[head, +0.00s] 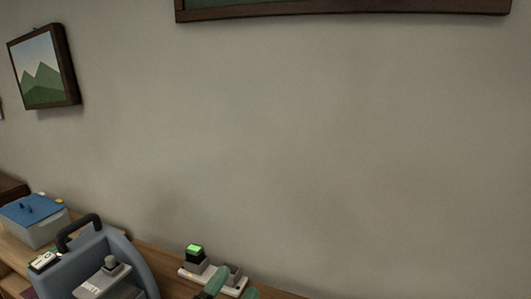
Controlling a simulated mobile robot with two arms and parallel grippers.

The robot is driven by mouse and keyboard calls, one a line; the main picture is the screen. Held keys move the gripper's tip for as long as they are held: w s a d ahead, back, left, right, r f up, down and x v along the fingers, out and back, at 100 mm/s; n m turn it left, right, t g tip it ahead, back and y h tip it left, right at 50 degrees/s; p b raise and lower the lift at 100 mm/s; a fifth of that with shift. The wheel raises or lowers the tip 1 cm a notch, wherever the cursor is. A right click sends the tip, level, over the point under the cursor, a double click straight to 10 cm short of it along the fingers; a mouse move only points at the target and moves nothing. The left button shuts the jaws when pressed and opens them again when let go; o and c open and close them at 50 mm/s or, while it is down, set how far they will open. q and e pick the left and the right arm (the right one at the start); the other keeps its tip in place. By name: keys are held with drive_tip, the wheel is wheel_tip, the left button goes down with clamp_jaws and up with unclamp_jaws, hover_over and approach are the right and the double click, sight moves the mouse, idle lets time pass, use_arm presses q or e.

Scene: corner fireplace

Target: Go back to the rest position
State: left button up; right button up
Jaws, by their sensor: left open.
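My left gripper (233,284) shows only as two green fingertips at the bottom edge of the head view. They are apart, with no object visible between them. The fingertips overlap the front of a white base plate (190,275) in the picture. A dark block with a lit green top (195,249) stands on that plate. I cannot tell whether the fingertips touch the plate. The rest of the left gripper is cut off by the frame. My right gripper is not in view.
A wooden shelf top (153,260) runs along the wall. On the left stand a grey box with a blue lid (33,209) and a blue-grey body with a black handle (80,228). A framed mountain picture (43,72) hangs above.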

use_arm(q)
drive_tip(key=s+a+f+n+g+y, duration=0.3)
drive_tip(key=a+f+n+g+y, duration=0.2)
drive_tip(key=a+f+n+y, duration=0.8)
drive_tip(key=s+a+f+n+g+h, duration=0.1)
drive_tip(key=s+f+g, duration=0.45)
drive_tip(key=s, duration=0.35)
drive_tip(key=s+a+f+g, duration=0.1)
drive_tip(key=s+f+g, duration=0.45)
drive_tip(key=s, duration=0.25)
wheel_tip(320, 180, down, 27)
drive_tip(key=s+g, duration=0.1)
drive_tip(key=s, duration=0.1)
drive_tip(key=s+a+f+g, duration=0.1)
drive_tip(key=s+a+f, duration=0.2)
drive_tip(key=s+f, duration=1.3)
drive_tip(key=shift+g, duration=0.3)
